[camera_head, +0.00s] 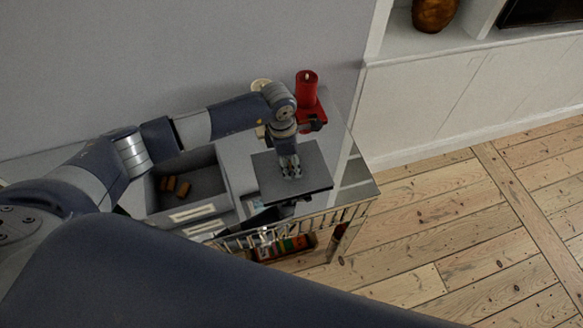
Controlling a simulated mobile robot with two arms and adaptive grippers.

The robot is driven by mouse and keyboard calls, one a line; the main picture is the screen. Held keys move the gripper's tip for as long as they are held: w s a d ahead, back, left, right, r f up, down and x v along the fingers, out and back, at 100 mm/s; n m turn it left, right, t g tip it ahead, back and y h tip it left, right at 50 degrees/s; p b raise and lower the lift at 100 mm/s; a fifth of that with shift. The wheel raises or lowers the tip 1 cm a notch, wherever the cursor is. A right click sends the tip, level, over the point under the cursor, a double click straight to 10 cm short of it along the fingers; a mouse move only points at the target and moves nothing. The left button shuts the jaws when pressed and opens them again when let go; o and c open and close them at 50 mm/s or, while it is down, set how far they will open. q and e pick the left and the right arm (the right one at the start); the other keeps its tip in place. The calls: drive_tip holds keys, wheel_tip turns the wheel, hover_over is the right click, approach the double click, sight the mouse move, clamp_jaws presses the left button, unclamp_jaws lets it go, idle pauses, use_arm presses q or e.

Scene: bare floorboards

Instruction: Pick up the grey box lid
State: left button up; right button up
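The grey box lid (316,178) is a flat dark square on or just above the right part of a mirrored cabinet top, right of the open grey box (206,183). My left gripper (290,174) points down over the middle of the lid, with its fingertips at or close to its surface. I cannot tell whether it touches the lid or whether its fingers are open. My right gripper is not recognisable in view. A large dark blue link of mine fills the foreground.
The box holds several orange-brown pieces (182,189). A red candle (306,86) stands behind my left wrist, near a pale round item (261,85). Coloured items (293,244) sit lower in the cabinet. Floorboards (460,230) to the right are clear.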

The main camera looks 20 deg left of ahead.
use_arm(q)
drive_tip(key=shift+c, duration=0.5)
clamp_jaws()
drive_tip(key=shift+r, duration=0.1)
